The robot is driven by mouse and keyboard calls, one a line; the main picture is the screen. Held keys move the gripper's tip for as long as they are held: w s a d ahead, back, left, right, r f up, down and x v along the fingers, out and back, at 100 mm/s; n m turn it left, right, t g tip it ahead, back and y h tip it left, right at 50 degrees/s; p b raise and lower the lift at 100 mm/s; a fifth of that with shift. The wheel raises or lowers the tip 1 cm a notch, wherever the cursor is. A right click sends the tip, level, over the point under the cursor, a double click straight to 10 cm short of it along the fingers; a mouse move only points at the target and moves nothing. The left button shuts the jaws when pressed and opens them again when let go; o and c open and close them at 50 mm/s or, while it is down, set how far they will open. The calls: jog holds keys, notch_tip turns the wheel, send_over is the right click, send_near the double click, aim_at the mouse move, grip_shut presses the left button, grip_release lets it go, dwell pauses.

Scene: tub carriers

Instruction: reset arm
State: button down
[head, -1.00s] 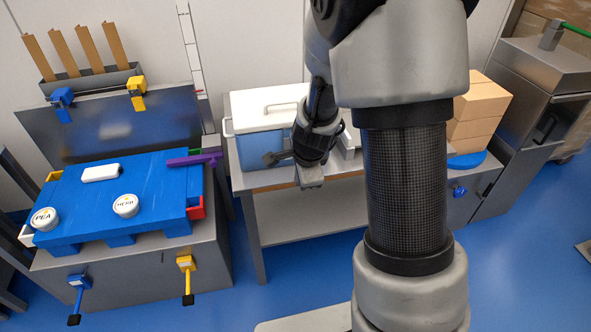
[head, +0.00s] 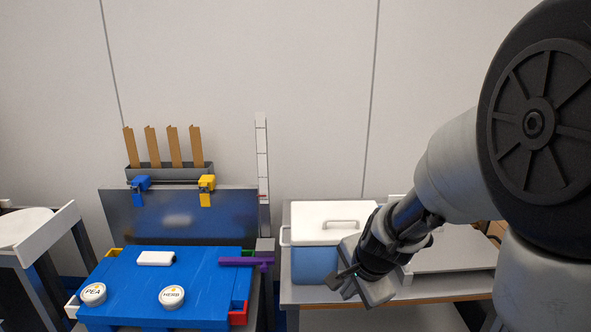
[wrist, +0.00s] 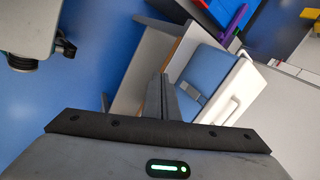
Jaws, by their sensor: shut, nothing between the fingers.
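My gripper (head: 347,283) is in front of the white-lidded blue cooler box (head: 315,264) in the head view, with my arm reaching in from the right. In the wrist view the fingers of my gripper (wrist: 165,82) are together with nothing between them. The cooler box (wrist: 203,78) shows there just beyond the fingertips, with its white lid and handle. From these views I cannot tell the exact gap between gripper and cooler. The gripper hides part of the cooler's right side.
A blue platform (head: 190,283) at the left bears a white block (head: 155,258) and two round tubs, PEA (head: 93,294) and HERB (head: 172,296). A purple bar (head: 246,262) lies at its right edge. The grey table (head: 440,285) holds the cooler. Blue floor (wrist: 90,70) is open.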

jog(key=s+d+r+n+h+p, duration=0.1)
jog(key=s+r+n+p, duration=0.1)
jog(key=s+r+n, duration=1.4)
notch_tip(320, 180, up, 18)
jog(key=s+m+p, duration=0.2)
jog(key=s+p, duration=0.1)
jog(key=p, duration=1.3)
jog(key=shift+d+f+t, duration=0.15)
jog(key=shift+f+t, duration=0.1)
jog(key=shift+t, duration=0.05)
